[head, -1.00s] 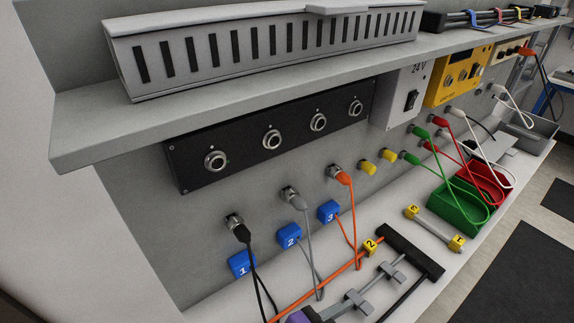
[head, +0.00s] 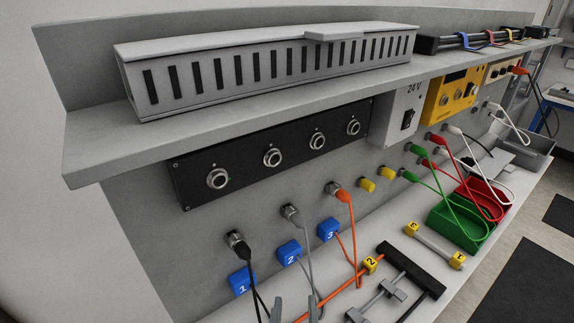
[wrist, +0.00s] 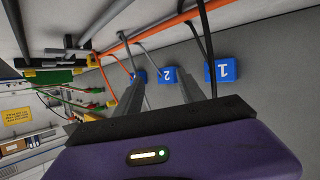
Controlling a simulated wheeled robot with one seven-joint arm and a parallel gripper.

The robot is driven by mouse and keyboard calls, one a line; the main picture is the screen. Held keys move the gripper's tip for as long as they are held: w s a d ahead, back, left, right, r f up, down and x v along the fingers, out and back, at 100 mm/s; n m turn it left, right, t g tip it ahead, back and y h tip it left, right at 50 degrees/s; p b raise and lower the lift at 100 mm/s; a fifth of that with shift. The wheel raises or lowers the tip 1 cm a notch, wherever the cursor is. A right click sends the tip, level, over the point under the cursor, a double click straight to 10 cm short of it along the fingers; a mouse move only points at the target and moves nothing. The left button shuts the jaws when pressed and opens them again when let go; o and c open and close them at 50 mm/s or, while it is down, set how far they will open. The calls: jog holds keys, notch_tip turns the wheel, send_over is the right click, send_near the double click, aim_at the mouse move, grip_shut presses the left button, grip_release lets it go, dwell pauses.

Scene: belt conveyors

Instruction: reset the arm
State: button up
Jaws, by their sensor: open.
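My gripper (head: 294,304) shows at the bottom edge of the head view as two grey fingertips pointing up, set apart. In the wrist view its two fingers (wrist: 158,82) reach away from the purple body, open, with nothing visibly held between them. The black plug (head: 239,245), grey plug (head: 291,214) and orange plug (head: 340,194) sit at the panel sockets. The rest of my arm is out of the head view.
A shelf (head: 110,150) with a vented grey box (head: 270,70) overhangs the panel. A black-ended clamp frame (head: 411,270) lies on the bench close to the right of my gripper. Green (head: 455,228) and red (head: 488,200) trays stand further right.

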jog(key=s+y, duration=0.1)
jog(key=s+f+n+y, duration=0.1)
jog(key=s+n+y, duration=0.1)
jog(key=shift+s+d+f+t, duration=0.15)
jog(key=shift+s+f+t, duration=0.15)
jog(key=shift+s+f, duration=0.05)
jog(key=s, duration=0.1)
jog(key=s+d+y, duration=0.1)
jog(key=s, duration=0.1)
jog(key=s+d+n+y, duration=0.1)
jog(key=shift+s+r+t, duration=0.15)
jog(key=shift+r+t, duration=0.1)
jog(key=shift+t, duration=0.15)
jog(key=s+d+m+h, duration=0.2)
jog(key=s+d, duration=0.6)
jog(key=s, duration=0.2)
jog(key=s+d+r+m+h, duration=0.1)
jog(key=s+d+h, duration=0.1)
jog(key=s+d, duration=0.6)
jog(key=s, duration=0.3)
jog(key=shift+d+r+m, duration=0.15)
jog(key=shift+r+m, duration=0.1)
jog(key=shift+m, duration=0.15)
